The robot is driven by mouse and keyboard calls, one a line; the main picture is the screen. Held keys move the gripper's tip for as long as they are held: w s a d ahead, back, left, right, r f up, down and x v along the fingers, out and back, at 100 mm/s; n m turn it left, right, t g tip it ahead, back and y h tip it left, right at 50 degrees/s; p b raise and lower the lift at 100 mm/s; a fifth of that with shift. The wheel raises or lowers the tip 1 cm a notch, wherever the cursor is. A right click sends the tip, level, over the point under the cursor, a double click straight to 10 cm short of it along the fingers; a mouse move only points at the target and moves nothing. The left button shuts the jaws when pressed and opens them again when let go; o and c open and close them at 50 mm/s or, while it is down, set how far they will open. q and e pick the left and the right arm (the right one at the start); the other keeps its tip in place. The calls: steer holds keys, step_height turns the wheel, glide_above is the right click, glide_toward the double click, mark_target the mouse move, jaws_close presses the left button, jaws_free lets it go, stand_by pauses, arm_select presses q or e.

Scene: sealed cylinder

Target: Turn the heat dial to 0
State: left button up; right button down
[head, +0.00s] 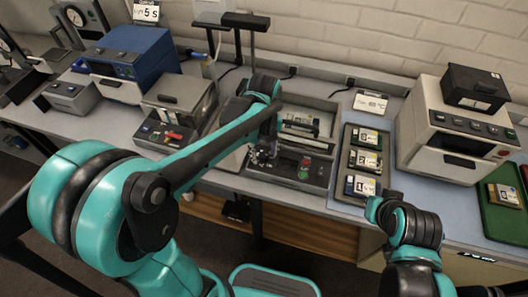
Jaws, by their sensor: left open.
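A sealing machine with a black front panel (315,172) stands at the middle of the bench. The panel carries a green button and a red button (305,163). My left gripper (262,155) is over the left part of this panel, pointing down, open, with nothing seen between its fingers. The heat dial cannot be made out; the gripper and arm cover that part of the panel. Whether the fingers touch anything is too small to tell. My right arm shows at the lower right, but its gripper cannot be seen.
Left of the panel stand a grey lidded machine with a red lever (174,135) and a blue machine (130,60). To the right are a dark tray (346,197) of numbered packs and a white machine (430,120) with a black box (474,88) on top.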

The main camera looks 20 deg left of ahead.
arm_select(q)
jaws_close()
steer(key=shift+n, duration=0.3)
